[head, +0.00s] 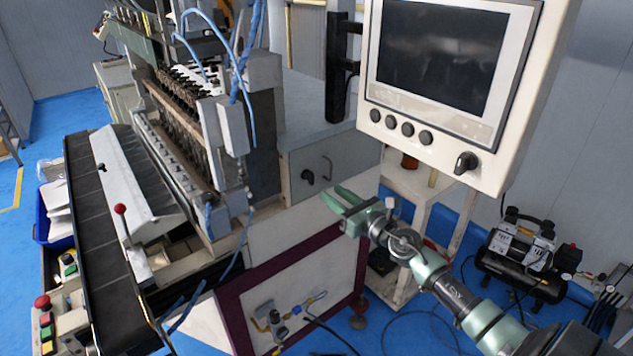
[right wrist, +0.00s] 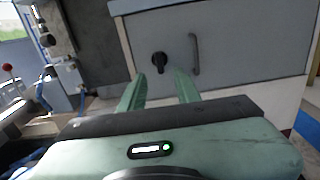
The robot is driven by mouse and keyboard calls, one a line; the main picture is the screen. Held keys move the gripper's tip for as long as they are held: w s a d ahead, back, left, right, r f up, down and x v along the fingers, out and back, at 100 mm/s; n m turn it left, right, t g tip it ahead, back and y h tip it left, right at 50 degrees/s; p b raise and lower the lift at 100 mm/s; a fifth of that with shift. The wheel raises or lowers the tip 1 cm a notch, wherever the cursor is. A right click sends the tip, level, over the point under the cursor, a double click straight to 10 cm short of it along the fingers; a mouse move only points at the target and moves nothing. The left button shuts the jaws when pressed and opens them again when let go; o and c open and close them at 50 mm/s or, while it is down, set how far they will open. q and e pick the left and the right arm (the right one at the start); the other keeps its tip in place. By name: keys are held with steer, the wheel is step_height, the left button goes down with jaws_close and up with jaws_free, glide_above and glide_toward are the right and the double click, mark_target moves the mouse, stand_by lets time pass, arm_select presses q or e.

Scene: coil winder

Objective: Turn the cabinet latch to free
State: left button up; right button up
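The cabinet latch (head: 308,177) is a small black knob on the grey cabinet door (head: 340,150), left of a curved handle (head: 327,168). In the right wrist view the latch (right wrist: 159,62) shows as a round black base with a grip pointing down. My right gripper (head: 335,203) is green, open and empty. It is in front of the door, below and to the right of the latch in the head view. In the right wrist view its two fingers (right wrist: 160,82) point at the door with the latch between and beyond their tips, apart from it. My left gripper is not in view.
A control panel with a screen (head: 445,50) hangs above my right arm. The coil winding machine (head: 190,120) stands to the left. A cream stand (head: 415,190) is to the right of the cabinet, and a black compressor (head: 525,255) sits on the blue floor.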

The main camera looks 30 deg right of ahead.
mark_target(313, 179)
steer(key=w, duration=0.7)
steer(key=shift+w+a+r, duration=0.15)
steer(key=shift+w+a, duration=0.2)
jaws_close()
